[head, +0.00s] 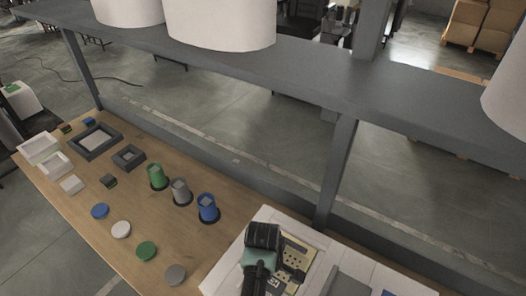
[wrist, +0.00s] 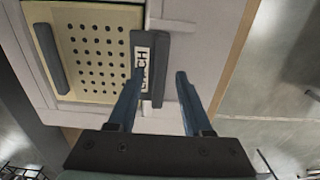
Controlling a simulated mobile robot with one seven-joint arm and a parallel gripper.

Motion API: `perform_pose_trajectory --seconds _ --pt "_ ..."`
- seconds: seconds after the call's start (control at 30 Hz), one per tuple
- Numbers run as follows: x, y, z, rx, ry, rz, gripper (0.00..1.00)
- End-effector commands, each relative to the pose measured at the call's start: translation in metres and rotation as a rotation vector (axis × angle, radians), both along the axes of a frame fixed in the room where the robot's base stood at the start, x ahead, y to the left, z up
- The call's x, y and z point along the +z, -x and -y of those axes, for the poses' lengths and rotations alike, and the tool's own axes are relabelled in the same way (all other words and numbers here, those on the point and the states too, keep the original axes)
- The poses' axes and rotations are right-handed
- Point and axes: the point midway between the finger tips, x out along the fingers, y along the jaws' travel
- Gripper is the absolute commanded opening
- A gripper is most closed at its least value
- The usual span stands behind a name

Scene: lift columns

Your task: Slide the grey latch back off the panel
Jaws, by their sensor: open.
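The grey latch (wrist: 165,50) is a dark bar with a white label, upright in the wrist view at the right edge of the cream perforated panel (wrist: 98,18). A dark handle bar (wrist: 48,58) stands on the panel's left part. My gripper (wrist: 160,75) is open, its two blue-grey fingers reaching toward the latch. The left finger overlaps the latch's label; the right finger is just right of the latch. I cannot tell whether either finger touches it. In the head view the panel (head: 297,254) shows beside my arm, and the latch cannot be made out.
The panel sits in a white housing (head: 228,268) on the wooden table (head: 95,245). Green, grey and blue cups (head: 208,208), round lids (head: 146,250) and trays (head: 98,140) stand to the left. A grey shelf (head: 320,75) with white containers (head: 220,20) runs above.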

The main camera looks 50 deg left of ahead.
Motion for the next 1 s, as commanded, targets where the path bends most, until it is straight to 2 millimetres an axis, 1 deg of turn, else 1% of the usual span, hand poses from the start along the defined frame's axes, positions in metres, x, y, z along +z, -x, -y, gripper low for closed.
perform_pose_trajectory --seconds 0.2,0.27,0.4,0.5,1.0 --pt "-0.0004 0.0000 -0.0001 0.000 0.000 0.000 0.50" --pt "-0.0003 0.0000 -0.0001 0.000 0.000 0.000 0.41" --pt "-0.0002 0.0000 -0.0001 0.000 0.000 0.000 0.16" --pt "-0.0001 0.0000 -0.0001 0.000 0.000 0.000 0.00" --pt "0.0003 -0.0003 -0.0002 0.000 0.000 0.001 0.00"
